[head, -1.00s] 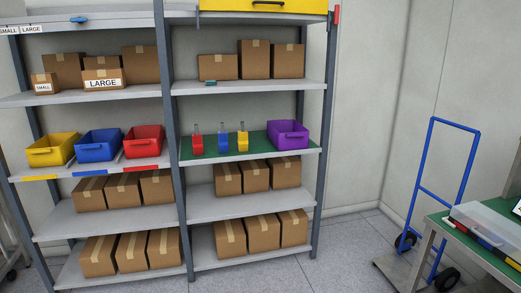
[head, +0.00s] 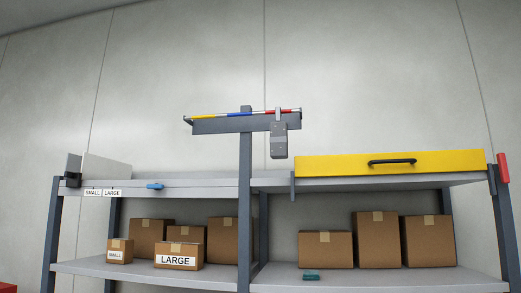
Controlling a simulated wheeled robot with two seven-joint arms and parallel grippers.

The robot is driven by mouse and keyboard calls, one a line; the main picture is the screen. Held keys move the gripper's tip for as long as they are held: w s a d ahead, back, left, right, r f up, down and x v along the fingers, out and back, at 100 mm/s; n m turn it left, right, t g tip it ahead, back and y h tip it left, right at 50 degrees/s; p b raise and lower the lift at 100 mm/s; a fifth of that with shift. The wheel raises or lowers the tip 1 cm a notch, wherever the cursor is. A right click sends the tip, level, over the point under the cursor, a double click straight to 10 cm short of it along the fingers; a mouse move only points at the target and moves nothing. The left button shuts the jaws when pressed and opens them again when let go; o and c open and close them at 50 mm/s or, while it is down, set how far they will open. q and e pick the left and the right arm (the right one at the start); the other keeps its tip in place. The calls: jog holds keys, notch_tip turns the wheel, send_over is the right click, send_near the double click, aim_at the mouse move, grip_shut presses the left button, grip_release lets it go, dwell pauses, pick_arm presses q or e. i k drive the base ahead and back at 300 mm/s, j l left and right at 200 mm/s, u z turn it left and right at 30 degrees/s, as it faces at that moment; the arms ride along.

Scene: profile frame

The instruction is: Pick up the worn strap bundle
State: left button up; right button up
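I cannot tell for sure which thing is the worn strap bundle. A small blue item (head: 155,186) sits at the front edge of the top left shelf. Neither of my grippers is in the head view.
A yellow drawer-like box (head: 345,164) with a black handle sits on the top right shelf (head: 400,180). Brown boxes (head: 376,240) stand below. A bracket (head: 215,126) with a striped bar and a hanging grey device (head: 279,140) rises above the rack.

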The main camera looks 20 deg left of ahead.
aim_at(278, 129)
jog(key=i+l+u, duration=0.25)
jog(key=i+u, duration=0.2)
jog(key=i+l+u, duration=0.45)
jog(key=i+l, duration=0.05)
jog(key=i, duration=0.1)
